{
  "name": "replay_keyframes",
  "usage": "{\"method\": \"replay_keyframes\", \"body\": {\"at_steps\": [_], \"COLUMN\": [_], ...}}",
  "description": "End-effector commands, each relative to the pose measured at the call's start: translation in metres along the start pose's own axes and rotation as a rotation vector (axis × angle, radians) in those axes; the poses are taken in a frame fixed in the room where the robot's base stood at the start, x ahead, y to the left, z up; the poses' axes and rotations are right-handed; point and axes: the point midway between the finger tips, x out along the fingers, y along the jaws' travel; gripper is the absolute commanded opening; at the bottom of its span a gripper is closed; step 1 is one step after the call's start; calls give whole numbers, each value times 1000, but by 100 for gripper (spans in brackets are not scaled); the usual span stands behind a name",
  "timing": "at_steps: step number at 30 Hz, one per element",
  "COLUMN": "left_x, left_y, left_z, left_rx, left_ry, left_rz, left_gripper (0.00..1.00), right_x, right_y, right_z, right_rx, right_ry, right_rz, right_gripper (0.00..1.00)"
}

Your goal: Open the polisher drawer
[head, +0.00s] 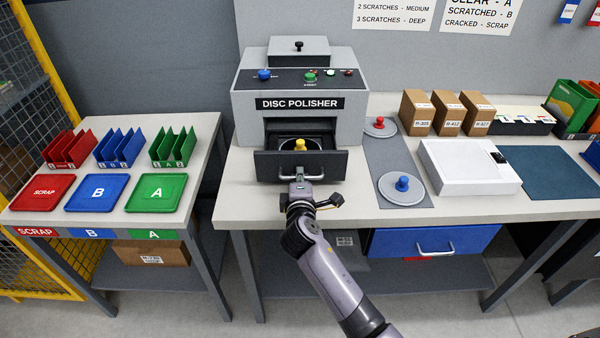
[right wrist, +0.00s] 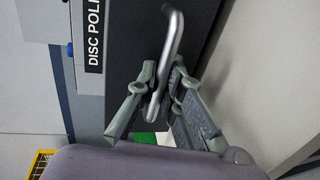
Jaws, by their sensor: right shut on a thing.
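The grey disc polisher (head: 348,100) stands on the workbench in the head view. Its dark drawer (head: 330,166) sticks out toward me, and a yellow knob (head: 299,145) shows inside on a round plate. My right gripper (head: 299,183) is at the front of the drawer, shut on its metal bar handle (head: 316,178). In the right wrist view the gripper fingers (right wrist: 160,88) close around the bar of the handle (right wrist: 174,36). My left gripper is in neither view.
Right of the polisher, a grey mat holds a red-knobbed disc (head: 380,127) and a blue-knobbed disc (head: 401,189). A white box (head: 465,170) lies further right. Red, blue and green trays (head: 156,193) are on the left table. A blue bench drawer (head: 432,240) hangs below.

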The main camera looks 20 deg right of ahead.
Motion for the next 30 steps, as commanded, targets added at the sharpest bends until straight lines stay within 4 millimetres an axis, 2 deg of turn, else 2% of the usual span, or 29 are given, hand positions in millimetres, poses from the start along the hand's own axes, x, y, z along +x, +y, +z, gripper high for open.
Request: {"method": "replay_keyframes", "body": {"at_steps": [7,8,12,22,26,30], "left_x": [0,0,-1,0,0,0], "left_y": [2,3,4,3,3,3], "left_z": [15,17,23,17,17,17], "left_rx": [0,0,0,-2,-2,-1], "left_ry": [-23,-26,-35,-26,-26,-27], "left_rz": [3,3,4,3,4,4], "left_gripper": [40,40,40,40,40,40], "right_x": [0,0,0,-2,-16,-45], "right_y": [-1,-1,0,0,-1,-2], "right_z": [-1,-1,0,0,0,-1], "right_rx": [1,1,1,1,3,3], "right_ry": [1,1,1,1,1,2], "right_rz": [-1,-1,-1,0,-2,-3], "right_gripper": [0,9,18,18,18,18]}}
